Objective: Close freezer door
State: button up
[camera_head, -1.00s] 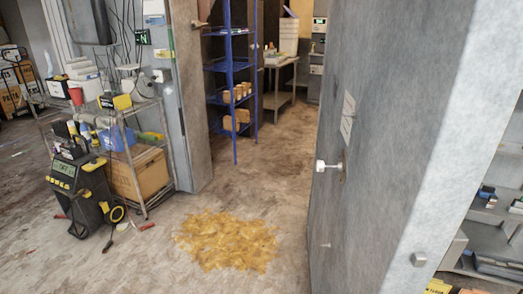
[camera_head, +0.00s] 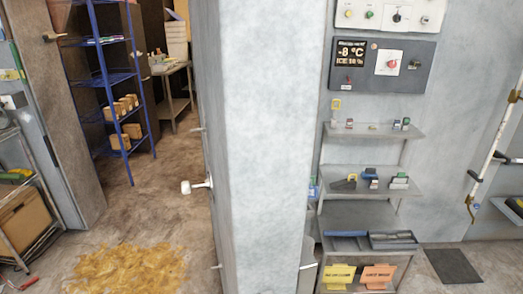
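The freezer door (camera_head: 265,150) is a thick grey slab seen nearly edge-on in the middle of the head view. It stands open, swung out from the doorway. A white knob-like handle (camera_head: 187,187) sticks out to the left from its inner or left face. The open freezer doorway at the left shows a blue shelf rack (camera_head: 108,75) inside. My gripper is not in view.
A yellow-brown spill (camera_head: 127,268) lies on the floor left of the door. A wall control panel (camera_head: 382,65) reads about -8 °C. Below it stand wall shelves (camera_head: 375,132) and a cart (camera_head: 370,245). A wire rack with a box (camera_head: 25,220) is at the far left.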

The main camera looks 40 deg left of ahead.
aim_at(257, 63)
jog(key=i, duration=1.55)
jog(key=u, duration=0.85)
jog(key=k, duration=1.75)
jog(key=u, duration=2.05)
jog(key=i, duration=0.5)
jog(key=u, duration=0.1)
